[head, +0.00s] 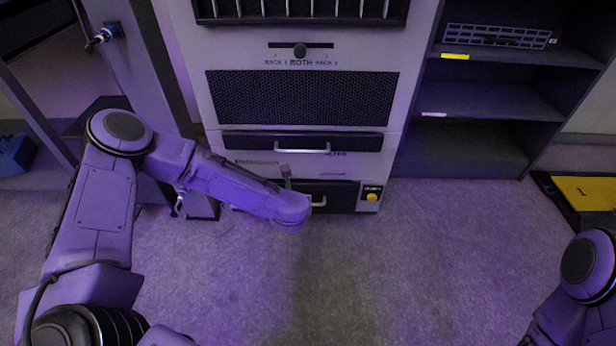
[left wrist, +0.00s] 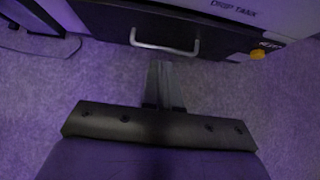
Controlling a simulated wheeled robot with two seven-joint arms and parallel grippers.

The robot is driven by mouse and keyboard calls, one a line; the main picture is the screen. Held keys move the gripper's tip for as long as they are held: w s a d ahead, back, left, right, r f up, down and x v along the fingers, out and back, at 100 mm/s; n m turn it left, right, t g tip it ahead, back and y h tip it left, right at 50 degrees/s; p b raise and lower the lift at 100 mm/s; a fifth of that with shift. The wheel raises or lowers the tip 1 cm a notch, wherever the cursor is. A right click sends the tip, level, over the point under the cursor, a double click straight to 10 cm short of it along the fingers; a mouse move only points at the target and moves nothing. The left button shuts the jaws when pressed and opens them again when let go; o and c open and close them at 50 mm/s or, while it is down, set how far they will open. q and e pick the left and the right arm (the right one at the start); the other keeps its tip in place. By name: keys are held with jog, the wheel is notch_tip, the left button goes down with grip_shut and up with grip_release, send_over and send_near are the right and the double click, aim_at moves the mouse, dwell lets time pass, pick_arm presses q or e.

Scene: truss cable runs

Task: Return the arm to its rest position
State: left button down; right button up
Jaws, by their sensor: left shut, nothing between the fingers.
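My left arm (head: 105,190) reaches in from the left, bends at the elbow and ends in front of the lower part of the grey cabinet (head: 300,55). My left gripper (head: 286,172) points toward the cabinet's low drawers. In the left wrist view its fingers (left wrist: 159,68) are together and empty, just short of a drawer handle (left wrist: 165,46) and apart from it. The drawer (left wrist: 125,18) is dark, beside a "DRIP TANK" label. My right arm (head: 590,270) shows only in part at the lower right; its gripper is outside the picture.
An upper drawer handle (head: 302,150) is close to the left forearm. A grey post (head: 140,60) with a hook (head: 104,34) stands at the left. Dark shelves (head: 490,100) stand at the right, with a yellow pad (head: 588,192) on the floor. The middle floor (head: 400,270) is clear.

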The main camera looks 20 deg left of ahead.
pick_arm(q)
jog(key=s+d+f+m+g+h, duration=0.15)
jog(key=s+f+m, duration=0.35)
jog(key=s+m, duration=0.55)
jog(key=s+d+f+m+g, duration=0.1)
jog(key=s+d+f+m, duration=0.1)
jog(key=s+f+m, duration=0.8)
jog(key=s+a+r+m+g+y, duration=0.2)
jog(key=s+a+r+m+g, duration=0.1)
jog(key=s+a+m, duration=0.8)
notch_tip(320, 180, up, 30)
jog(key=s+d+m+p, duration=0.1)
jog(key=d+m+p, duration=0.1)
jog(key=p, duration=2.8)
jog(key=shift+s+d, duration=0.2)
jog(key=shift+s, duration=0.05)
jog(key=shift+h, duration=0.25)
